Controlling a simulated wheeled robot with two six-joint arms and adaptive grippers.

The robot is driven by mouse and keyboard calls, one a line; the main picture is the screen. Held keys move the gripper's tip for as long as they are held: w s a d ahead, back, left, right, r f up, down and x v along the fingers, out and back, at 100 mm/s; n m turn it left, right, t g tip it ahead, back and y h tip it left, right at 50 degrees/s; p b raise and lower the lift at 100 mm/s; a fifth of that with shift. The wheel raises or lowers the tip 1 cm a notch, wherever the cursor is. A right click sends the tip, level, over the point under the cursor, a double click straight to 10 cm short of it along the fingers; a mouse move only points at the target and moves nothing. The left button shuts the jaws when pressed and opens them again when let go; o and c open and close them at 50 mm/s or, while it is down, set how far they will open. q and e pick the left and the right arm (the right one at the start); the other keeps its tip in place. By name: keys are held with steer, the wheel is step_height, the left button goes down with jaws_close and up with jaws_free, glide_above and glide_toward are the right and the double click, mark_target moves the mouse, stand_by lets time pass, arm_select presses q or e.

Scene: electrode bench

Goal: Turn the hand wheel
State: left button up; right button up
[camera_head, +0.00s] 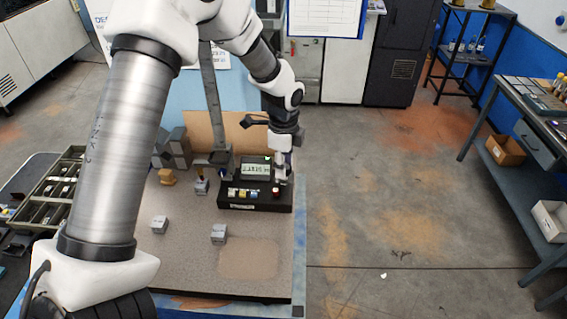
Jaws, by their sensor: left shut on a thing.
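A black instrument box (264,206) with a lit display (256,169) stands at the back right of the bench top. Yellow and white buttons and a red knob (276,191) sit along its front. My left gripper (282,172) points down at the right end of the box, beside the display. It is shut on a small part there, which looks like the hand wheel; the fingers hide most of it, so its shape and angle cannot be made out. My right gripper is not in view.
A grey post stand (213,120) rises left of the box. A slotted tray (50,193) lies at left. The bench's front right is clear.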

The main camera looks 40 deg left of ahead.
arm_select(q)
steer(key=shift+s+f, duration=0.2)
steer(key=o, duration=1.2)
steer(key=shift+c, duration=0.2)
steer(key=shift+w+d, duration=0.1)
steer(key=shift+w, duration=0.1)
steer(key=shift+r, duration=0.1)
steer(key=shift+r, duration=0.25)
step_height(320, 180, up, 11)
steer(key=shift+r, duration=0.2)
steer(key=shift+s, duration=0.1)
